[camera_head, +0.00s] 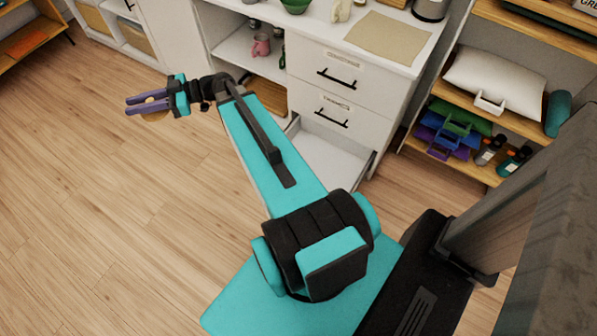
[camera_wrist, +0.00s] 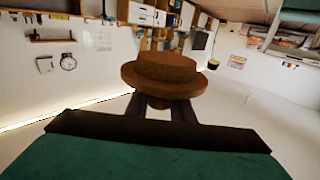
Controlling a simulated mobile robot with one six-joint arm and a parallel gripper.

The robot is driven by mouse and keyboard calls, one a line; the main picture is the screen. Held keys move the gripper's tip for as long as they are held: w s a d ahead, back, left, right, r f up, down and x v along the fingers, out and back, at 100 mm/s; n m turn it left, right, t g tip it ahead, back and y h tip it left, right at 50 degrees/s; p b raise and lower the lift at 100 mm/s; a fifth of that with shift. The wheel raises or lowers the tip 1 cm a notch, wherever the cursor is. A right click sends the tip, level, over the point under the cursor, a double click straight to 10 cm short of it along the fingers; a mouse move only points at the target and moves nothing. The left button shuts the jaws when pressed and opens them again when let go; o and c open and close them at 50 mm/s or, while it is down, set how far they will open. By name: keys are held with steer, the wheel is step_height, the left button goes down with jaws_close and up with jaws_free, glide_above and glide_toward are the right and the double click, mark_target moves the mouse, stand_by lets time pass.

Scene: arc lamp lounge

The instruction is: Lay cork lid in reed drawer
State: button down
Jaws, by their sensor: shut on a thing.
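My gripper (camera_head: 147,104) has purple fingers and is at the left in the head view, high over the wooden floor. It is shut on the cork lid (camera_head: 156,117), a small round brown piece that shows between and below the fingers. In the wrist view the cork lid (camera_wrist: 165,75) is a brown disc with a wider rim, held at the fingertips. A white drawer (camera_head: 328,158) at the bottom of the cabinet is pulled open, to the right of my gripper. Its visible inside looks empty, and my arm hides its left part. No label on it is readable.
Two shut drawers (camera_head: 335,75) with black handles and small labels are above the open one. The white counter (camera_head: 405,57) holds a beige mat (camera_head: 388,37) and a green bowl (camera_head: 295,5). A shelf (camera_head: 480,172) with trays and bottles stands right. The floor at left is clear.

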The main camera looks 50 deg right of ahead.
steer(key=s+d+f+m+t+h+b, duration=0.15)
steer(key=d+f+b, duration=0.35)
steer(key=d+f, duration=0.8)
steer(key=s+d+f+m+t+h+b, duration=0.15)
steer(key=d+f+b, duration=0.45)
steer(key=d+f, duration=0.7)
steer(key=s+d+f+b, duration=0.2)
steer(key=s+d+f, duration=0.1)
steer(key=f, duration=0.6)
steer(key=s+d+f+b, duration=0.3)
steer(key=s+f, duration=0.3)
steer(key=f, duration=0.4)
steer(key=s+d+f+t+h+b, duration=0.1)
steer(key=s+d+f+b, duration=0.2)
steer(key=f, duration=0.6)
steer(key=shift+s+d+f+m, duration=0.2)
steer(key=shift+s+d+m, duration=0.1)
steer(key=shift+s+d, duration=0.6)
steer(key=shift+w, duration=0.15)
step_height(320, 180, down, 6)
steer(key=b, duration=0.1)
steer(key=shift+f, duration=0.15)
steer(key=shift+f+b, duration=0.3)
steer(key=shift+f, duration=1.5)
steer(key=shift+f, duration=0.65)
